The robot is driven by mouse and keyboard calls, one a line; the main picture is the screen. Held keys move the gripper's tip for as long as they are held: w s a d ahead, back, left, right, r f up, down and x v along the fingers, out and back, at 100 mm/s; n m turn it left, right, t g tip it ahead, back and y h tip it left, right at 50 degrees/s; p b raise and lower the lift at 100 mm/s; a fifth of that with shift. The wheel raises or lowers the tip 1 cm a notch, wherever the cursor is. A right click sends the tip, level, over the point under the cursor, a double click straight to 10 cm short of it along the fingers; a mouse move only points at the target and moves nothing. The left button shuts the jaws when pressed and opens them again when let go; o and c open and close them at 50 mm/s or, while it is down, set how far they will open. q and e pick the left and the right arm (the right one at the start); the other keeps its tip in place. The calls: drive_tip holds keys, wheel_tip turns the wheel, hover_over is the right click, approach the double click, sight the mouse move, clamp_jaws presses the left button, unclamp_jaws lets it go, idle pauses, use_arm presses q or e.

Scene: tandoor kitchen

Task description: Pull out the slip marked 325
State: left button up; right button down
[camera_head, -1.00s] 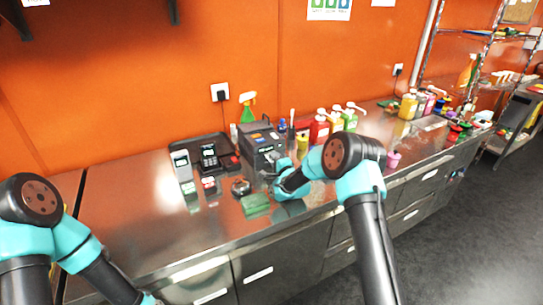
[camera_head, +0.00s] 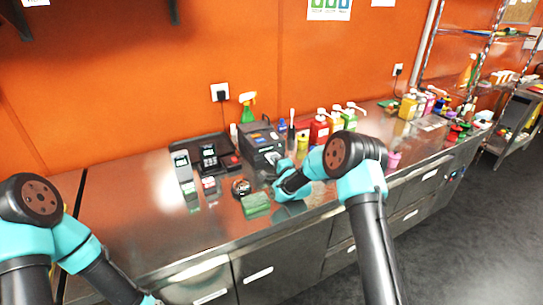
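A dark box-shaped machine (camera_head: 258,137), which looks like a printer, stands on the steel counter near the wall. My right gripper (camera_head: 274,168) is close in front of its front face, at the end of my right arm. The fingers are small and partly hidden by the wrist, so I cannot tell whether they are open or shut. A small pale patch shows at the machine's front by the gripper; I cannot tell if it is a slip. No number 325 can be read. My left arm runs out at the bottom left edge, and its gripper is out of view.
A green sponge-like block (camera_head: 256,205) and a small round dark item (camera_head: 241,187) lie left of my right gripper. A card terminal (camera_head: 208,156) is further left. Bottles (camera_head: 319,131) stand to the right. The counter's left part (camera_head: 125,215) is clear.

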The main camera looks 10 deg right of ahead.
drive_tip(key=shift+v, duration=2.45)
drive_tip(key=shift+r, duration=0.1)
drive_tip(key=shift+s+d+r, duration=0.1)
drive_tip(key=shift+s+r, duration=0.25)
drive_tip(key=shift+r, duration=0.45)
drive_tip(key=shift+s+d+r, duration=0.1)
drive_tip(key=shift+s+r, duration=0.25)
drive_tip(key=shift+r, duration=0.45)
drive_tip(key=shift+s+r, duration=0.3)
drive_tip(key=shift+r, duration=0.5)
